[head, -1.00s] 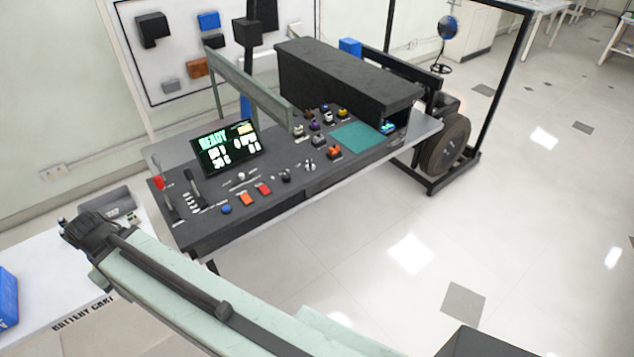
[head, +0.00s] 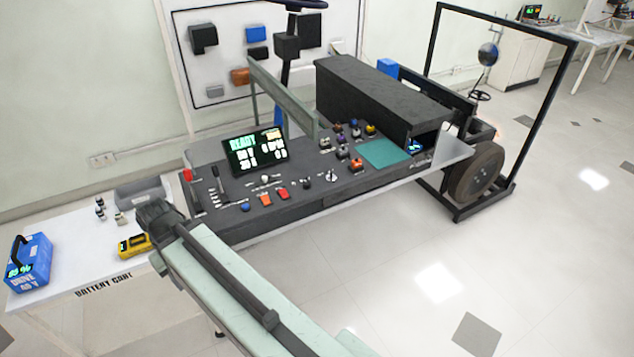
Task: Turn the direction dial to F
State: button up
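The sloped dark control console (head: 235,220) stands in the middle of the head view. Its front row holds a small black round knob (head: 306,183), right of two red-orange buttons, and a pale knob or switch (head: 332,176) farther right. Either could be the direction dial; the white markings are too small to read, so its setting cannot be told. My pale green arm (head: 225,275) reaches from the bottom edge up to a dark joint (head: 160,218) by the console's front left corner. No gripper fingers show, and no part of my arm touches the knobs.
A lit display (head: 257,152) reads READY. The battery cart (head: 70,262) at left carries a blue battery (head: 30,262) and a yellow meter (head: 134,245). A black frame and wheel (head: 474,172) stand right. The floor at lower right is clear.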

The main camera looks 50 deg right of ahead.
aim_at(306, 184)
jog(key=z, duration=0.1)
jog(key=i, duration=1)
jog(key=u, duration=0.05)
